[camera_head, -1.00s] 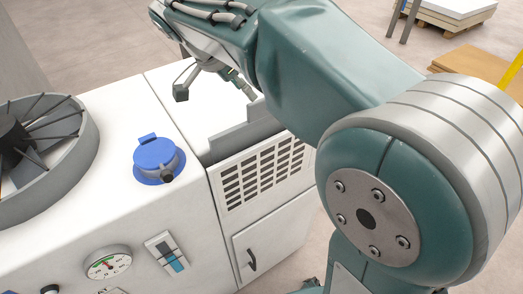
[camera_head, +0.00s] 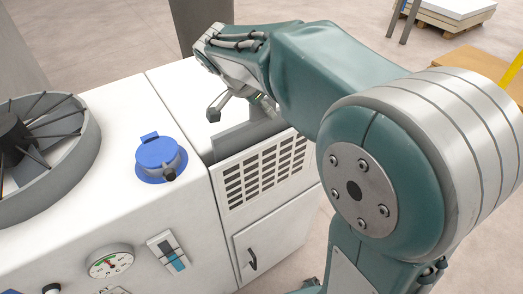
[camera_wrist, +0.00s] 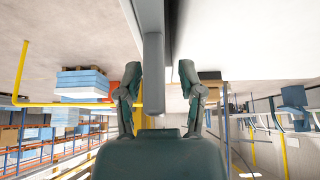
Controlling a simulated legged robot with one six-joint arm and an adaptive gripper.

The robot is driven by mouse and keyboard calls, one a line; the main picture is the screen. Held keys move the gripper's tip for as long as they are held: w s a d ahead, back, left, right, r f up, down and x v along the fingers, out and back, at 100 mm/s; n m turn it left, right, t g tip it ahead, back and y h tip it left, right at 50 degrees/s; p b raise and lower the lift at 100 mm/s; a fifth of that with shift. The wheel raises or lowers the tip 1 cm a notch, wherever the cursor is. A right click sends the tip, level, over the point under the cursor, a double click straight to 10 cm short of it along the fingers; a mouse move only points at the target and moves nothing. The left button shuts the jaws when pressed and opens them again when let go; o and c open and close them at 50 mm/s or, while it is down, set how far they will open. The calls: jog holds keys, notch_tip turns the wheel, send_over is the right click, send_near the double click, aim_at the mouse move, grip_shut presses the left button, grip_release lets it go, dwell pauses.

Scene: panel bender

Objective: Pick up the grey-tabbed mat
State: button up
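A grey upright strip (camera_head: 248,134), which looks like the mat's tab, stands along the top of the white machine, just behind the vented panel. I cannot see a mat body below it. My gripper (camera_head: 240,108) is above the machine top near this strip, with its fingers spread. In the wrist view my gripper (camera_wrist: 160,85) is open, one finger on each side of a grey bar (camera_wrist: 153,75), probably the same strip. The fingers look apart from it, and I cannot tell how deep the bar is between them.
A blue capped port (camera_head: 158,160) and a large round fan housing (camera_head: 75,160) are on the machine top to the left. The vented panel (camera_head: 265,170) is below the strip. A dark post (camera_head: 205,20) stands behind the machine.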

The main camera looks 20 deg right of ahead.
jog(key=shift+d, duration=0.15)
grip_shut()
notch_tip(320, 180, up, 28)
dwell(1.0)
jog(key=shift+s, duration=0.1)
